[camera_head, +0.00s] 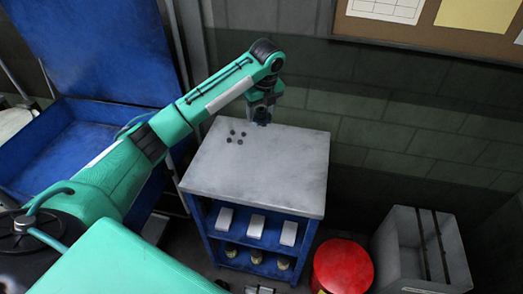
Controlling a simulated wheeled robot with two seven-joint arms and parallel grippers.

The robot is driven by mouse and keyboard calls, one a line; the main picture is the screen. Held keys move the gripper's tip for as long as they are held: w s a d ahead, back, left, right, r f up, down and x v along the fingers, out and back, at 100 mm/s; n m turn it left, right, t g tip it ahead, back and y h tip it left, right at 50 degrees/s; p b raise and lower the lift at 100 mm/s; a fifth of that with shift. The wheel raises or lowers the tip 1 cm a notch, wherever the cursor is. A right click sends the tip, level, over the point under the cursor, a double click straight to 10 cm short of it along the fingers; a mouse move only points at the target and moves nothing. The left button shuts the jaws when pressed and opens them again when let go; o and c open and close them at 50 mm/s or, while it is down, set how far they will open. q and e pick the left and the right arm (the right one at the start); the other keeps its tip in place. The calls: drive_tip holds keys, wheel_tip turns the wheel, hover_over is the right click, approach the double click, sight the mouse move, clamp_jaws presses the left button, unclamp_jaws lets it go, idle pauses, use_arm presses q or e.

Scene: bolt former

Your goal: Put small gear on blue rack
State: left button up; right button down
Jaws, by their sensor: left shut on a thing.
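My left gripper (262,119) points down over the back edge of a grey-topped blue rack (275,180). It is shut on a small dark thing at its fingertips, probably a small gear; the thing is too small and dark to make out clearly. I cannot tell whether the held thing touches the top. My right gripper is not in view.
White boxes (256,226) and round brass-coloured items (255,257) stand on the rack's shelves. A red drum (342,267) and a grey bin (412,245) stand to its right. A large blue container (60,140) is at left. The front and right of the top are clear.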

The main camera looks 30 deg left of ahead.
sight(260, 157)
use_arm(q)
wheel_tip(260, 157, down, 17)
drive_tip(key=p, duration=0.2)
drive_tip(key=shift+f+p, duration=0.2)
drive_tip(key=shift+p, duration=0.2)
drive_tip(key=o, duration=1.3)
drive_tip(key=shift+f, duration=0.15)
drive_tip(key=r, duration=0.4)
drive_tip(key=d+r+b, duration=0.1)
drive_tip(key=r, duration=0.3)
drive_tip(key=s+r+b, duration=0.1)
drive_tip(key=r, duration=0.3)
drive_tip(key=shift+d+r, duration=0.1)
drive_tip(key=shift+d, duration=0.15)
drive_tip(key=shift+s, duration=0.1)
